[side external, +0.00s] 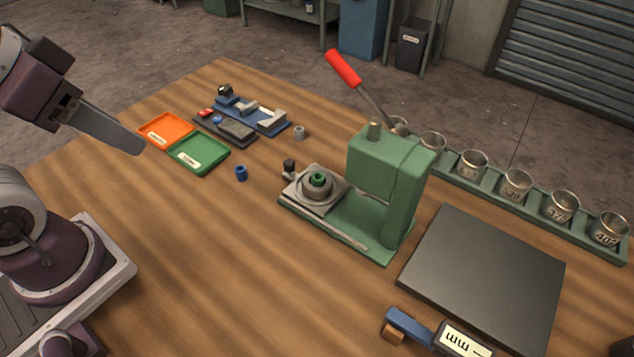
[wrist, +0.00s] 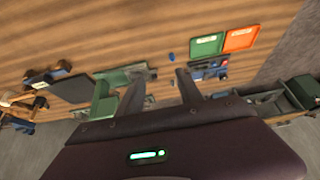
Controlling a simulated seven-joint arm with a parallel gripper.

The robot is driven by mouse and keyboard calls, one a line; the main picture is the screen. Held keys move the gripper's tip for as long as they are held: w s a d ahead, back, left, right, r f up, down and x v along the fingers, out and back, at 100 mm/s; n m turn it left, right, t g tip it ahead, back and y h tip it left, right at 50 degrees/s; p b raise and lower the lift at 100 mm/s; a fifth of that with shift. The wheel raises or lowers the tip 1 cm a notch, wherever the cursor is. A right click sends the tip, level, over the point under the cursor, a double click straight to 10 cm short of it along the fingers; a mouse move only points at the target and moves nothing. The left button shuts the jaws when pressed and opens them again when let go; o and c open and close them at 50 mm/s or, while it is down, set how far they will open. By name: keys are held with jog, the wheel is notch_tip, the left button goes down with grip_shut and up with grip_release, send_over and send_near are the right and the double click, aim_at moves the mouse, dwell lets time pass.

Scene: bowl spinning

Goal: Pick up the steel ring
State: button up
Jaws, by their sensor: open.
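A small grey, steel-looking ring (side external: 299,132) stands on the wooden table, between the blue fixture and the green press. I cannot make it out clearly in the wrist view. A similar small blue ring (side external: 241,173) stands nearer, and it also shows in the wrist view (wrist: 171,56). My gripper (side external: 136,148) is raised above the left side of the table, well apart from both rings. In the side view its fingers overlap, but the wrist view shows them spread and empty (wrist: 160,75).
An orange tray (side external: 166,131) and a green tray (side external: 198,153) lie left of the rings, by the blue fixture (side external: 252,114). The green press (side external: 385,180) with its red lever stands right. The front-middle table is clear.

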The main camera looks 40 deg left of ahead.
jog(key=o, duration=0.3)
jog(key=n+g+h, duration=0.4)
jog(key=n+g, duration=0.2)
jog(key=n, duration=1.1)
send_over(316, 174)
jog(key=a, duration=0.2)
jog(key=f, duration=1.4)
jog(key=shift+a+f, duration=0.15)
jog(key=shift+a, duration=0.05)
jog(key=shift+h, duration=0.3)
jog(key=x, duration=0.7)
jog(key=shift+a+f, duration=0.2)
jog(key=shift+f, duration=0.2)
jog(key=shift+r, duration=0.1)
grip_shut()
